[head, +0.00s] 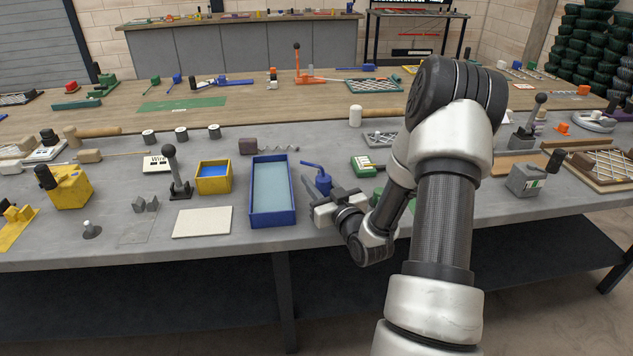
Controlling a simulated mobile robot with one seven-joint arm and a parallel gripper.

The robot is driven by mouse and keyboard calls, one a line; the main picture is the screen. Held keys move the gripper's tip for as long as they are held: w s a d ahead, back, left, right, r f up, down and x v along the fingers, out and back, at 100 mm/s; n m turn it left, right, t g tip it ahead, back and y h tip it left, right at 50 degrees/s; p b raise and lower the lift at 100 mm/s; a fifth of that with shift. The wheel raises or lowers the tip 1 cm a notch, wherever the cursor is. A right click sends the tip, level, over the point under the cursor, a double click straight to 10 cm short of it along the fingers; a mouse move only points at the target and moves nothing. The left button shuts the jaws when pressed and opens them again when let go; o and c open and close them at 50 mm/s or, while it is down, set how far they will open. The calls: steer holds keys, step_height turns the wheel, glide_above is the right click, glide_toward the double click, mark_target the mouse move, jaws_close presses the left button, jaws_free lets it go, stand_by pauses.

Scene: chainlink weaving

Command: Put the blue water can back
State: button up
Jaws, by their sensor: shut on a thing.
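The blue water can (323,180) is on the grey workbench, just right of a long blue tray. Its thin spout points up and to the left. My gripper (324,194) reaches in from the right and is shut on the can's near side. The gripper hides the can's lower part, so I cannot tell whether its base touches the bench.
The blue-walled tray (287,219) with a pale surface stands left of the can. A yellow box with blue contents (214,190) and a white slab (203,236) lie farther left. A green device (362,165) sits to the right. Bare bench (340,150) shows behind the can.

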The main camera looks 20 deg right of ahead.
steer(key=shift+f, duration=0.15)
steer(key=o, duration=1.1)
steer(key=shift+o, duration=0.2)
steer(key=shift+s+r, duration=0.15)
steer(key=shift+r, duration=0.05)
steer(key=s, duration=1.1)
steer(key=shift+s+d, duration=0.2)
steer(key=shift+s, duration=0.15)
